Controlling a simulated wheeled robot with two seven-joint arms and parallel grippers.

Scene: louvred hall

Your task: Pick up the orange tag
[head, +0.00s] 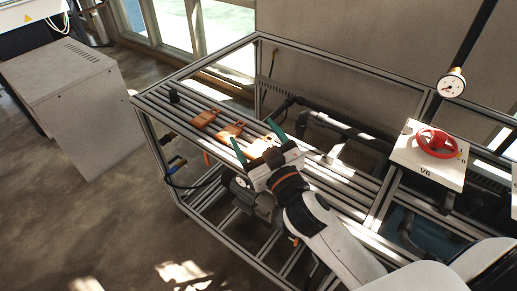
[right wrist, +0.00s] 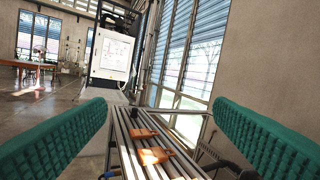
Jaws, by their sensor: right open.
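Two orange tags lie flat on the slatted rack (head: 150,100). In the head view the farther tag (head: 204,118) is left of the nearer tag (head: 229,131). The right wrist view shows the farther tag (right wrist: 143,134) and the nearer tag (right wrist: 155,155) beyond and below the fingers. A bright orange patch (head: 260,146) shows between the fingers in the head view; I cannot tell whether it is another tag. My right gripper (head: 256,139) is open, its green fingers apart, just right of the nearer tag and not holding it. My left gripper is out of view.
A small black knob (head: 174,96) stands at the rack's far left end. To the right, a white panel (head: 428,155) marked V6 carries a red handwheel (head: 437,143), with a gauge (head: 451,86) above it. A grey cabinet (head: 75,105) stands left of the rack, with clear floor between.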

